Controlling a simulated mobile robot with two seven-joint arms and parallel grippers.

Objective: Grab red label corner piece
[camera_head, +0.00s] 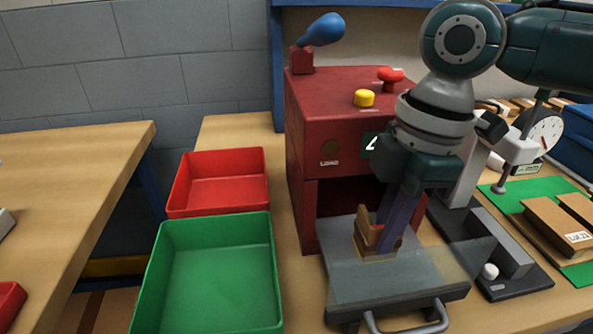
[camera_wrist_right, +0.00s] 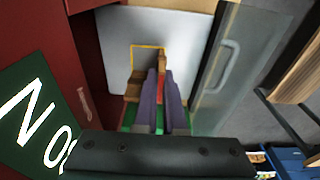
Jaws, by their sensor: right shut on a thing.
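A small wooden corner piece (camera_head: 366,236) stands on the grey metal tray (camera_head: 350,285) in front of the red machine. A thin strip of red shows on it near my fingers. My right gripper (camera_head: 386,244) points down into the tray and is shut on the piece's upright part. In the right wrist view, the corner piece (camera_wrist_right: 133,89) sits by a yellow outline on the tray, and the gripper's purple fingers (camera_wrist_right: 161,88) pinch its upright wall. The fingers hide part of the piece and most of the red. My left gripper is not in view.
The red machine (camera_head: 305,215) with yellow and red buttons rises behind the tray. A clear panel (camera_head: 455,262) borders the tray's right side. A red bin (camera_head: 220,205) and a green bin (camera_head: 210,285) stand left. A gauge stand (camera_head: 540,135) and wooden blocks (camera_head: 555,225) are right.

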